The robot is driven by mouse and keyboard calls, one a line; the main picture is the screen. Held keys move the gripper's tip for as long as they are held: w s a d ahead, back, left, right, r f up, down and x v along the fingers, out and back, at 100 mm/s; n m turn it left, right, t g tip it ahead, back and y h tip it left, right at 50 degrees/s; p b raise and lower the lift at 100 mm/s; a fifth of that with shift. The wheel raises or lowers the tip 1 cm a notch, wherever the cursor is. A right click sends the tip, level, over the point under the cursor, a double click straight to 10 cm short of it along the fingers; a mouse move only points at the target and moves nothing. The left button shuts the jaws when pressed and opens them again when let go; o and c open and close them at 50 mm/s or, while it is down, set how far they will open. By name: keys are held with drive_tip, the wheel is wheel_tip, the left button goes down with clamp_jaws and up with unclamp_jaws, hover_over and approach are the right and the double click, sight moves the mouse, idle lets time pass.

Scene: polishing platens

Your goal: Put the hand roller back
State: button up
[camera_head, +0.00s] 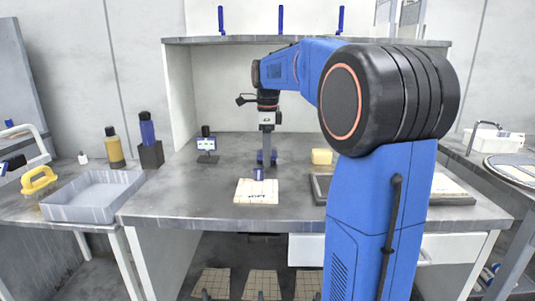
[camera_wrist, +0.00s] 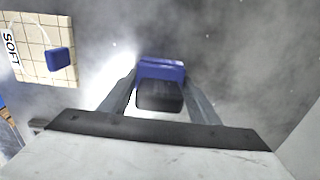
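My gripper (camera_head: 267,152) points straight down over the middle of the grey workbench (camera_head: 205,205). Its fingers close on a small blue and dark thing that looks like the hand roller. The roller's blue part (camera_head: 273,158) shows on both sides of the near finger. In the wrist view its dark block and blue edge (camera_wrist: 162,70) sit between the fingertips. Whether it touches the bench is hard to tell. A beige gridded pad (camera_head: 248,197) marked "SOFT" lies nearer the front, with a small blue block (camera_head: 258,174) on it. Both also show in the wrist view.
A small display on a stand (camera_head: 207,143) and a yellow block (camera_head: 322,156) flank the gripper. A dark-rimmed tray (camera_head: 462,200) lies right, partly behind my arm. A grey tub (camera_head: 92,197), bottles and a black holder (camera_head: 151,155) stand left. Blue pegs (camera_head: 281,19) rise from the shelf above.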

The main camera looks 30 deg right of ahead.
drive_tip(key=shift+s+f, duration=0.1)
drive_tip(key=shift+f, duration=0.45)
wheel_tip(320, 180, up, 13)
drive_tip(key=shift+r, duration=0.2)
drive_tip(key=shift+a, duration=0.1)
idle(0.4)
